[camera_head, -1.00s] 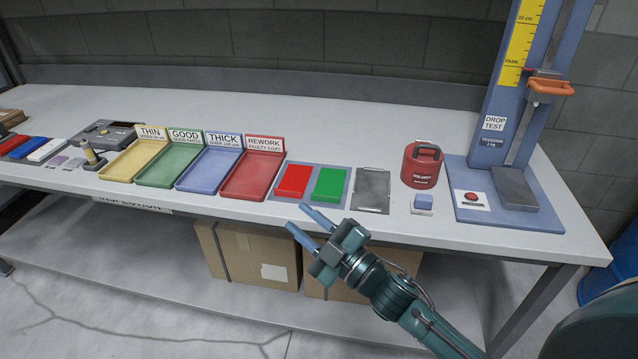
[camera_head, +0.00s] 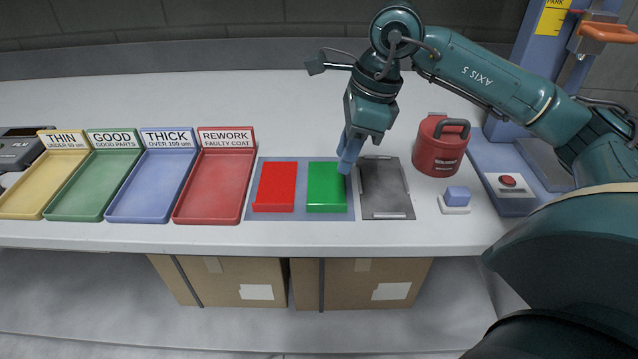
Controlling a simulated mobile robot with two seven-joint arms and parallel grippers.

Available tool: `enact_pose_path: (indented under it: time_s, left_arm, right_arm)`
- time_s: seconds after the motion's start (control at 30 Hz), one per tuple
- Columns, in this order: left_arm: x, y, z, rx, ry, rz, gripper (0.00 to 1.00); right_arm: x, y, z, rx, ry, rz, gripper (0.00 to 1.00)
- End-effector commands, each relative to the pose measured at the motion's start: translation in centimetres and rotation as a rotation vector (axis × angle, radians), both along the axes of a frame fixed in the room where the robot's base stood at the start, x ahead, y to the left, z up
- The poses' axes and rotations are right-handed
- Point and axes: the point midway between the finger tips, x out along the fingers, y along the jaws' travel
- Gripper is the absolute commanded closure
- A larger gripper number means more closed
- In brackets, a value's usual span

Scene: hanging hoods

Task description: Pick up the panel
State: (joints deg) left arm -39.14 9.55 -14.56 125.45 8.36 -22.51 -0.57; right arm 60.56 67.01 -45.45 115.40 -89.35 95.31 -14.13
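A red panel (camera_head: 276,186) and a green panel (camera_head: 326,190) lie side by side on a blue-grey mat (camera_head: 348,213) near the table's front edge. My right gripper (camera_head: 347,163) points down, with its blue fingertips over the far right corner of the green panel. The fingers overlap in this view, so their gap is hidden, and I cannot tell whether they touch the panel. My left gripper is not in view.
A dark plate (camera_head: 383,188) lies right of the mat, then a blue block (camera_head: 457,196) and a red weight (camera_head: 440,147). Left stand the rework tray (camera_head: 177,212), thick tray (camera_head: 112,214), good tray (camera_head: 50,214) and thin tray (camera_head: 8,211). The table behind is clear.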

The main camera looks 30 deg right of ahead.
Motion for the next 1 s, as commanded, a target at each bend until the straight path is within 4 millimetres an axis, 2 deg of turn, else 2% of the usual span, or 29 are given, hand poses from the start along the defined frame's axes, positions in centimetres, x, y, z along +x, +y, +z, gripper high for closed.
enact_pose_path:
  time_s: [0.03,0.2,0.47,0.7,0.83,1.0]
  left_arm:
    - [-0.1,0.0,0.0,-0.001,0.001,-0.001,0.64]
    - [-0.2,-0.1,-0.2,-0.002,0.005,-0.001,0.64]
    - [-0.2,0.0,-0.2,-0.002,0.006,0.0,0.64]
    - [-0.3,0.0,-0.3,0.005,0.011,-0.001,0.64]
    - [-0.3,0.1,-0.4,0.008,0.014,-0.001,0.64]
    - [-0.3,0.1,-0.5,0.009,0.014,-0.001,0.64]
  right_arm:
    - [0.0,0.3,-1.2,0.001,0.005,0.002,0.71]
    - [0.5,1.1,-4.1,0.004,0.004,0.003,0.71]
    - [0.8,1.5,-6.1,0.006,0.002,0.002,0.71]
    - [1.2,2.0,-9.5,0.007,0.002,0.003,0.71]
    - [1.3,2.3,-10.6,0.007,0.001,0.002,0.71]
    - [1.4,2.3,-10.8,0.007,0.0,0.002,0.71]
